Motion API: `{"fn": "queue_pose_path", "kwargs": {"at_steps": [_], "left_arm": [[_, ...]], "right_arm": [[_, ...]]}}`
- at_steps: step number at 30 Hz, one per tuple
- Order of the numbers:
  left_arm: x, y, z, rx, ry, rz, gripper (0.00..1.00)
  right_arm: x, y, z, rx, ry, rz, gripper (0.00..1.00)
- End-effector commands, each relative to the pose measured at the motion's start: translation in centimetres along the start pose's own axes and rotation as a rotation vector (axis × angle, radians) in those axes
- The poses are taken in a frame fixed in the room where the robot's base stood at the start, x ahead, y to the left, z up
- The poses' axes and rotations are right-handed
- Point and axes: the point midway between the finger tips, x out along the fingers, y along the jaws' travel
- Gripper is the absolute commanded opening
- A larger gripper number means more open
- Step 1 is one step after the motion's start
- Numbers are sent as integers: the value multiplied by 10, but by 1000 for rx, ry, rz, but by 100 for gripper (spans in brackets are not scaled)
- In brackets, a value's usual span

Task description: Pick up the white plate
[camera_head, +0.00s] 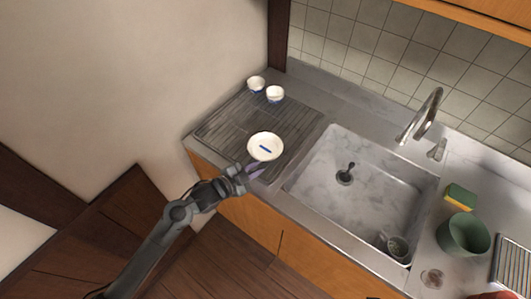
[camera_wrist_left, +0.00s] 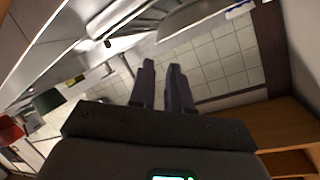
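The white plate (camera_head: 257,140) lies at the near edge of a dark ribbed drainboard, with a dark blue mark in its middle. My left gripper (camera_head: 255,170) is just below the plate's near rim in the head view. Its two fingers also show in the left wrist view (camera_wrist_left: 161,66), with a narrow gap and nothing seen between them. A grey curved shape beyond the fingertips there looks like the plate (camera_wrist_left: 190,18). I cannot tell whether the fingers touch the rim. My right gripper is not in view.
Two small white bowls stand at the drainboard's back, one at left (camera_head: 256,82) and one at right (camera_head: 275,92). The sink (camera_head: 325,185) is to the right, with a faucet (camera_head: 428,112). A green pot (camera_head: 464,235) and a sponge (camera_head: 460,196) are farther right. A wall stands at left.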

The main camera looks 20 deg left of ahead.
Motion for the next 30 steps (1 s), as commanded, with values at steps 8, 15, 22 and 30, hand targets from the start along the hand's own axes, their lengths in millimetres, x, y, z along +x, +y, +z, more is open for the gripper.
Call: {"fn": "queue_pose_path", "kwargs": {"at_steps": [8,15,22,30], "left_arm": [[36,0,-1,-1,2,-1,18],[48,1,0,-1,1,0,18],[77,4,4,-2,1,0,18],[94,4,4,0,1,0,18]], "right_arm": [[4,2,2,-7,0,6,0],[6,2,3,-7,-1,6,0],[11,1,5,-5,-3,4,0],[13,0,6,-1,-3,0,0]]}}
